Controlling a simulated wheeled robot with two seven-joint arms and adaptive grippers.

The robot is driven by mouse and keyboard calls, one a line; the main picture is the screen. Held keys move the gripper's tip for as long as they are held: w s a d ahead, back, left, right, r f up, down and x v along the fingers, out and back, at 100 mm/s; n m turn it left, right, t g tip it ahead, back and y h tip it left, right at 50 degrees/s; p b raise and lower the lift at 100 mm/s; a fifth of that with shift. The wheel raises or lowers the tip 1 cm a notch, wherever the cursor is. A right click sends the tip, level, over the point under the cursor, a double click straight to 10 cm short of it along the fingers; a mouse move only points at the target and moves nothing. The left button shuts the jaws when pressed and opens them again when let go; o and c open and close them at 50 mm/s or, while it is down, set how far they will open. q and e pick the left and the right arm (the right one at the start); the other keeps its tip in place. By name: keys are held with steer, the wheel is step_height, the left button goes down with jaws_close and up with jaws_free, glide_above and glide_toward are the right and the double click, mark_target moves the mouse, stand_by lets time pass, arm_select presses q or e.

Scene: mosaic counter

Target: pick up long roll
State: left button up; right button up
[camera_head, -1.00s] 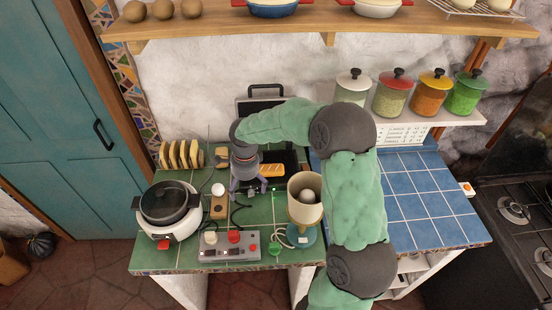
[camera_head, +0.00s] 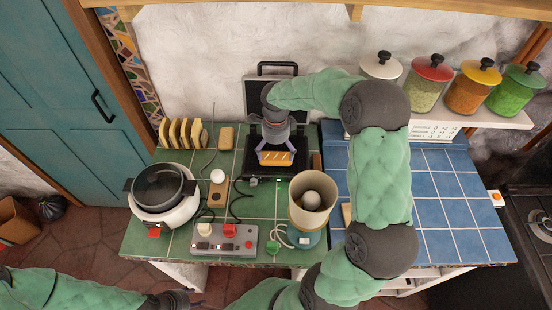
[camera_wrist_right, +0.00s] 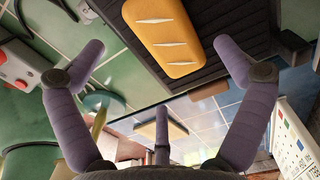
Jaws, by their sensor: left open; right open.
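The long roll (camera_head: 276,158) is golden brown with pale slashes and lies on the black plate of the open grill (camera_head: 252,165). In the right wrist view the roll (camera_wrist_right: 166,35) shows near the top, between the spread purple fingers. My right gripper (camera_head: 275,146) is open and empty, hanging over the roll and hiding part of it in the head view. I cannot tell whether a finger touches it. My left gripper (camera_head: 182,300) is at the bottom left edge of the head view, away from the counter top and partly cut off.
A beige cup-shaped container (camera_head: 311,215) with a round pale thing inside stands front right of the grill. A pot on a white cooker (camera_head: 160,195), a toast rack (camera_head: 180,133) and a switch box (camera_head: 225,241) stand left. The blue tiles (camera_head: 445,200) are mostly clear.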

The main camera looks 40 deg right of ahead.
mark_target(276, 159)
step_height(276, 159, down, 5)
steer(key=shift+w+f+b, duration=0.1)
steer(key=shift+b, duration=0.25)
steer(key=c, duration=0.6)
